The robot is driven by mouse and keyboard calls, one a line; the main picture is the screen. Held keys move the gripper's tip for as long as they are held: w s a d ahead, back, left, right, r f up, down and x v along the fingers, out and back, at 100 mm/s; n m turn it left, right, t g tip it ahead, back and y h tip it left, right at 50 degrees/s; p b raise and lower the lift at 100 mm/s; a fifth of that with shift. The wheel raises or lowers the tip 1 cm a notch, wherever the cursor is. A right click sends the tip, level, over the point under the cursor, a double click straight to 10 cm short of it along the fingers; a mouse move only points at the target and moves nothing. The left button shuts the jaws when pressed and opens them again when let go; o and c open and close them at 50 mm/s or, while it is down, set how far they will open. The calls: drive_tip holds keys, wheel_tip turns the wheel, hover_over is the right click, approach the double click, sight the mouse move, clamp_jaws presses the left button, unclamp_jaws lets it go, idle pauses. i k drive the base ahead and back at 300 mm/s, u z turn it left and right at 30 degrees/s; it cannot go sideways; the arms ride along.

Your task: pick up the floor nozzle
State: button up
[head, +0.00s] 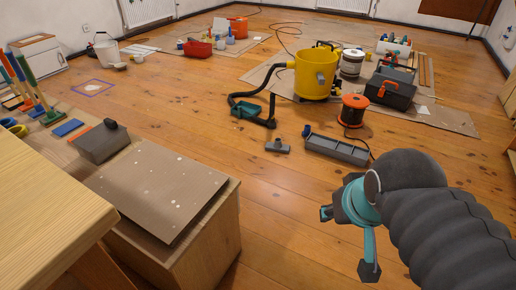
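The floor nozzle (277,146) appears to be the small dark grey piece with a short upright neck, lying on the wooden floor in the middle of the head view. It sits in front of the yellow vacuum (309,76) and its black hose, apart from both. My gripper (347,242), dark with teal parts, is at the lower right, nearer to the camera than the nozzle. Its two fingertips are spread apart with nothing visible between them. The gripper does not touch the nozzle.
A long grey tray (337,150) lies just right of the nozzle. An orange cable reel (352,111) and a dark toolbox (390,90) stand behind it. A wooden cabinet with a brown cardboard sheet (160,187) fills the lower left. Floor in front of the nozzle is clear.

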sight(276, 146)
drive_tip(key=z, duration=0.4)
drive_tip(key=i, duration=1.95)
drive_tip(key=u, duration=1.25)
drive_tip(key=i, duration=0.5)
drive_tip(key=u, duration=0.4)
